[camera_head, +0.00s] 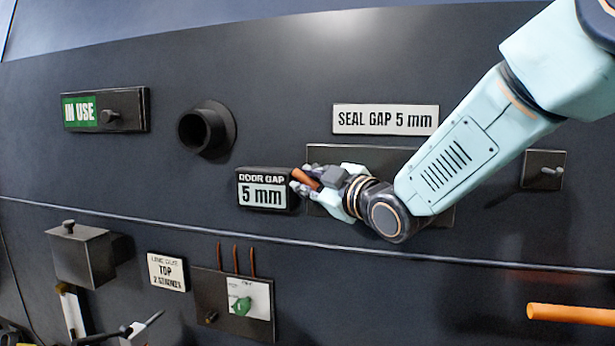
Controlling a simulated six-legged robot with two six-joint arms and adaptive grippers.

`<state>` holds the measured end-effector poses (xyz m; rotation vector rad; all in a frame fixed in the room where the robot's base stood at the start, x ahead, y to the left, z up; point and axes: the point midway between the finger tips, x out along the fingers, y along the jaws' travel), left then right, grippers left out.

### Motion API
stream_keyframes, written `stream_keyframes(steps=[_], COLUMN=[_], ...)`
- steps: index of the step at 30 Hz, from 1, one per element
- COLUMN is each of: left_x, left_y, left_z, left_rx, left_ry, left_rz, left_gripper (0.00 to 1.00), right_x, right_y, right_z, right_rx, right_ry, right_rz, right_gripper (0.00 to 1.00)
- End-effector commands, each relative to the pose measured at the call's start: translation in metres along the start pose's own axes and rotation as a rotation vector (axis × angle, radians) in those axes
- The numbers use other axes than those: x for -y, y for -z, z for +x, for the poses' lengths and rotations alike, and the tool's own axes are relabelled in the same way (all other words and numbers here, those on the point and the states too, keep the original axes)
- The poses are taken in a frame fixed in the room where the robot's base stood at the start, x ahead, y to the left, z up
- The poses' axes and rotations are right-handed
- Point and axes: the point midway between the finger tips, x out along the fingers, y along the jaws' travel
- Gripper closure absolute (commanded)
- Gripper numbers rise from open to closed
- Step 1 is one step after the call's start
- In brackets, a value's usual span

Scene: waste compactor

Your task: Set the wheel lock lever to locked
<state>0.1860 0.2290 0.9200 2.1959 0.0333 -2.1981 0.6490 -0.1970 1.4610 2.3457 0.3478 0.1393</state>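An orange-brown bar-shaped handle (306,180) shows at the left end of a dark panel plate (330,153), just right of the DOOR GAP display. It looks like a lever, but no lock label on it can be read. My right gripper (308,182) is at this handle, with fingers close above and below it. Whether the fingers press on it is too small to tell. The wrist and forearm hide most of the plate and whatever is behind them. My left gripper is not in view.
A DOOR GAP 5 mm display (263,190) sits close left of my gripper. A SEAL GAP 5 mm sign (385,119) is above. A round black nozzle (207,129) sticks out at upper left. A box (85,255) juts out at lower left; an orange bar (570,314) is at lower right.

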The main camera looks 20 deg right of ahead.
Motion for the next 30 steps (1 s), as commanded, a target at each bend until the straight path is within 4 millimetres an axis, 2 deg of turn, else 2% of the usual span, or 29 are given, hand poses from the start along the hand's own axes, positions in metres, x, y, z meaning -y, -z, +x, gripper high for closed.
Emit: stream_keyframes(steps=[9, 18, 30], left_x=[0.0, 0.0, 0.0], left_y=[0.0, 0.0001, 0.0], left_z=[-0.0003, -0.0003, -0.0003], left_rx=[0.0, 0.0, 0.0], left_ry=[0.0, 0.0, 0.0], left_rz=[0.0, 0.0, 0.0], left_gripper=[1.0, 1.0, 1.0], right_x=[0.0007, 0.0011, 0.0017], right_y=[0.0001, -0.0001, -0.0013], right_z=[0.0039, 0.0036, 0.0034], right_rx=[0.0, 0.0, 0.003], right_ry=[0.0, 0.001, 0.002], right_rz=[0.0, 0.0, 0.002], right_gripper=[0.74, 0.99, 1.0])
